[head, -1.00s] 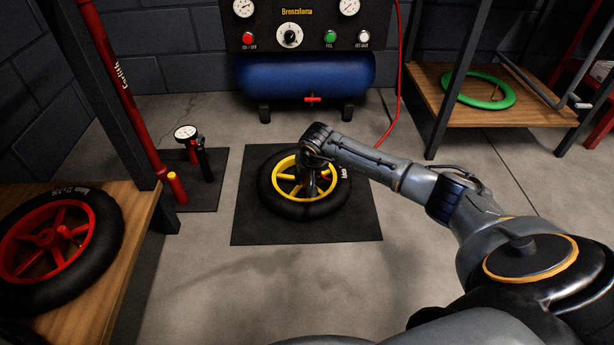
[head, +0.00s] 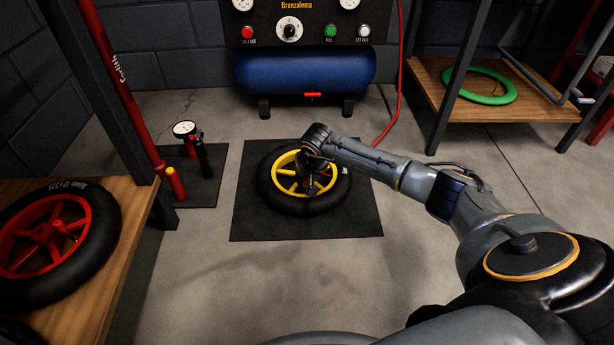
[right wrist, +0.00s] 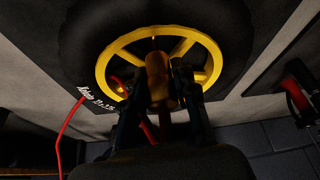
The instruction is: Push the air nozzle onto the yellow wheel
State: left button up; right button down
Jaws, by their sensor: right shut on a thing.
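The yellow wheel (head: 286,161) with its black tyre lies flat on a dark mat (head: 258,227) in the head view. My right gripper (head: 312,186) points down over the wheel's right half, among the spokes. In the right wrist view my right gripper (right wrist: 166,75) is shut on an orange-brown cylindrical piece, apparently the air nozzle (right wrist: 158,82), in front of the yellow rim (right wrist: 112,55). A red hose (right wrist: 62,135) runs towards it. The valve is hidden, so I cannot tell whether the nozzle touches it. My left gripper is out of view.
A blue compressor (head: 305,75) with a button panel stands behind the mat. A red-rimmed wheel (head: 45,235) lies on the left wooden shelf. A green ring (head: 485,88) lies on the right shelf.

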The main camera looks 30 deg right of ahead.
jog(key=c, duration=1)
grip_release()
jog(key=shift+o, duration=0.2)
jog(key=v, duration=1.2)
